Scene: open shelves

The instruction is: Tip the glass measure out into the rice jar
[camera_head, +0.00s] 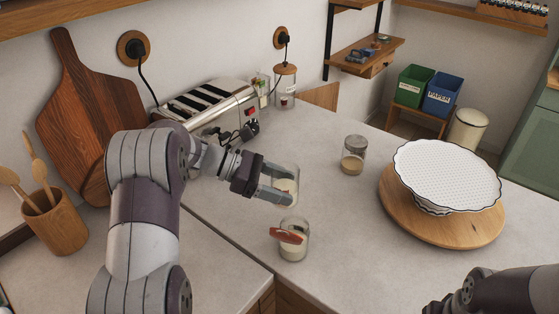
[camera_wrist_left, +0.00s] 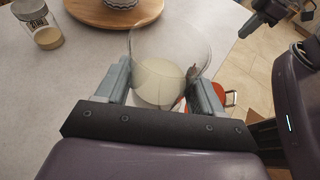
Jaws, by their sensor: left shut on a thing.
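My left gripper (camera_head: 282,187) is shut on the glass measure (camera_head: 290,173), a clear vessel with pale contents at its bottom. In the left wrist view the gripper (camera_wrist_left: 163,88) has a finger on each side of the glass measure (camera_wrist_left: 172,48). A glass jar with pale contents and a red-orange part (camera_head: 294,246) stands on the counter just in front of the held glass. Another glass jar (camera_head: 353,158), with beige contents, stands farther right. I cannot read which is the rice jar. My right gripper (camera_wrist_left: 258,22) shows only partly, at the upper right of the wrist view.
A white dotted dish (camera_head: 445,172) sits on a round wooden board (camera_head: 440,232) to the right. A toaster (camera_head: 212,103) and a small corked jar (camera_head: 286,88) stand at the back. A utensil pot (camera_head: 55,222) is at left. The counter between the jars is clear.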

